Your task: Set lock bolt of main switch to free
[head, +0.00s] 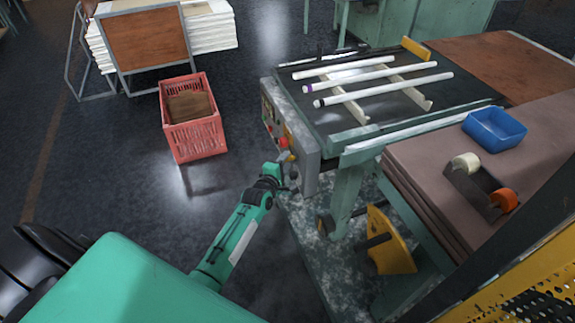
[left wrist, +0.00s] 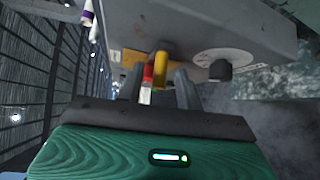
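The grey control box (head: 292,138) stands at the left end of the machine table. In the left wrist view, the box (left wrist: 205,28) fills the top. A yellow piece (left wrist: 161,66) and a red piece with a pale tip (left wrist: 147,84) stick out from its face; I cannot tell which is the lock bolt. My left gripper (head: 284,172) is at the box's lower front in the head view. Its two grey fingers (left wrist: 160,88) are apart, with the red and yellow pieces seen between them; contact is not clear. My right gripper is not in view.
A black knob (left wrist: 220,70) on a round pale dial is right of the fingers. White tubes (head: 375,82) lie on the machine table. A red crate (head: 196,140) stands on the floor to the left. A blue tray (head: 494,131) sits on the brown bench.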

